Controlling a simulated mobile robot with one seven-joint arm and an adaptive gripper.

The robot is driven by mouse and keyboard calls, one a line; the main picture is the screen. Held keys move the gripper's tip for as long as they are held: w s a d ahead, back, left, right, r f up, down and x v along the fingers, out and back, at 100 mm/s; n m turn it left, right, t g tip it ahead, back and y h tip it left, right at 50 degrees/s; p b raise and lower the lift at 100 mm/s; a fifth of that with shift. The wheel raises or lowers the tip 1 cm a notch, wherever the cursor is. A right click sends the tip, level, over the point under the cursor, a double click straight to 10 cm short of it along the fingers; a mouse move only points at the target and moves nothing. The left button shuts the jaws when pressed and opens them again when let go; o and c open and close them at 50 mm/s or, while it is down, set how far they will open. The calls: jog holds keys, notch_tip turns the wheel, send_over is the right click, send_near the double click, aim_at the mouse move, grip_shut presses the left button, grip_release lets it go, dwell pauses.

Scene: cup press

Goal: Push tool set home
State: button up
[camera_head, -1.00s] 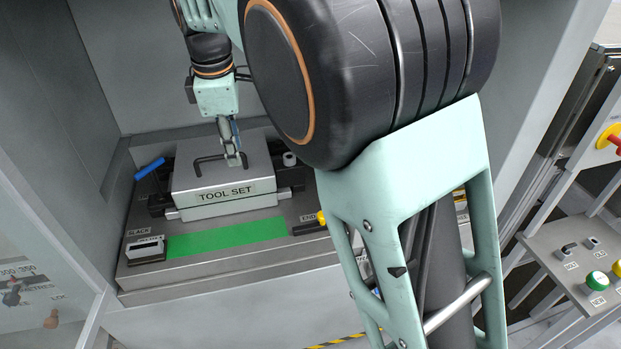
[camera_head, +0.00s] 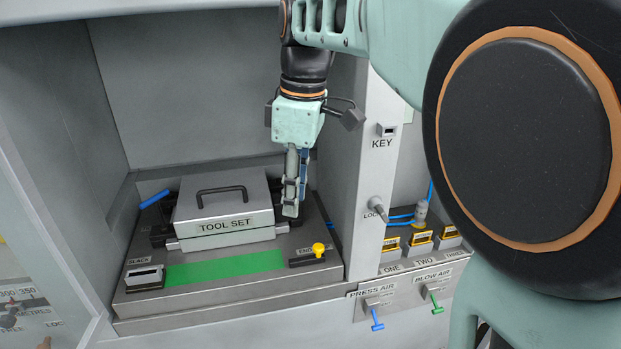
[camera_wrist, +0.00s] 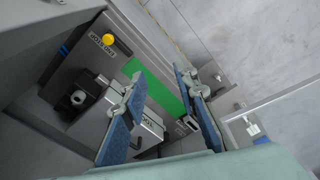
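The tool set (camera_head: 225,207) is a grey box with a dark handle (camera_head: 221,191) on its lid. It sits on the metal press bed behind a green strip (camera_head: 225,265). Part of it also shows between my fingers in the wrist view (camera_wrist: 150,120). My gripper (camera_head: 291,207) points down at the right side of the tool set, clear of the handle. In the wrist view my gripper's fingers (camera_wrist: 160,82) are apart with nothing held. Whether a finger touches the box or bed cannot be told.
A yellow knob (camera_head: 318,249) stands at the END mark and a block (camera_head: 145,278) at the BLACK mark. A blue lever (camera_head: 154,198) is at the left. A grey post (camera_head: 376,170) and a panel with levers (camera_head: 410,285) bound the right.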

jog(key=shift+s+d+r, duration=0.2)
jog(key=shift+s+d, duration=0.25)
jog(key=shift+s, duration=0.05)
jog(key=shift+c, duration=0.4)
jog(key=shift+f, duration=0.25)
jog(key=shift+c, duration=1.2)
jog(key=d+f+h, duration=0.1)
jog(key=f+h, duration=0.1)
jog(key=f, duration=0.1)
jog(key=d+f+h, duration=0.1)
jog(key=f+h, duration=0.1)
jog(key=f, duration=0.1)
jog(key=d+f+h, duration=0.1)
jog(key=f+h, duration=0.1)
jog(key=shift+w+d+f, duration=0.1)
jog(key=shift+d+f, duration=0.3)
grip_shut()
jog(key=n+t+y+b, duration=0.2)
jog(key=n+t+y, duration=0.8)
jog(key=n+t, duration=1)
send_near(187, 239)
jog(key=w+n+g, duration=0.1)
jog(key=w, duration=0.1)
jog(key=w+a+r+n+g, duration=0.1)
jog(key=w, duration=0.1)
jog(key=w+r+n+p, duration=0.1)
jog(key=w, duration=0.1)
jog(key=shift+w+a+r+g, duration=0.2)
jog(key=shift+r+g, duration=0.05)
jog(key=shift+g, duration=0.15)
